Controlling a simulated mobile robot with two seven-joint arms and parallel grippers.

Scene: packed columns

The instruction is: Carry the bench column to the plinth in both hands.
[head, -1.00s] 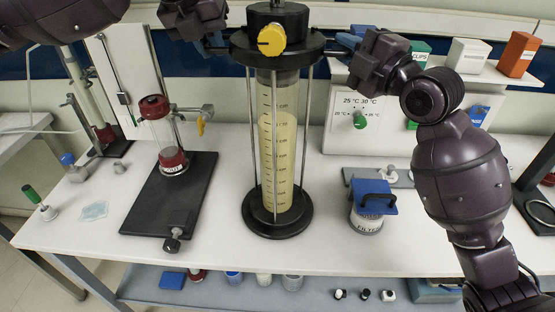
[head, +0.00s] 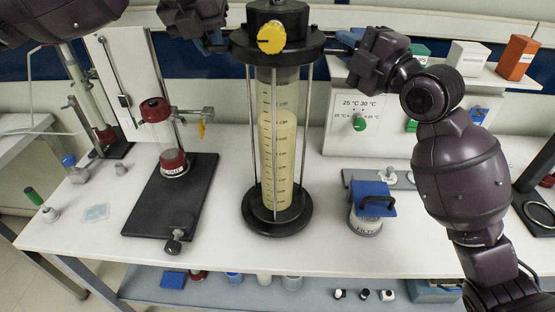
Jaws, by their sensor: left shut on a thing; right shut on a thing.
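The bench column (head: 278,135) is a tall clear tube with pale yellow packing and a printed scale. It stands upright between rods, with a black round base (head: 277,222), a black top flange (head: 252,48) and a yellow knob (head: 271,38). My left gripper (head: 229,41) is shut on the flange's left side, and my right gripper (head: 338,42) is shut on its right side. The fingers are small and partly hidden. I cannot tell whether the base touches the bench. I cannot make out a plinth.
On the white bench (head: 305,245), a black stand (head: 150,217) with a small red-capped column is at left. A blue-topped filter jar (head: 366,215) stands right of the base, before a white control box (head: 345,130). A lower shelf (head: 320,275) holds small items.

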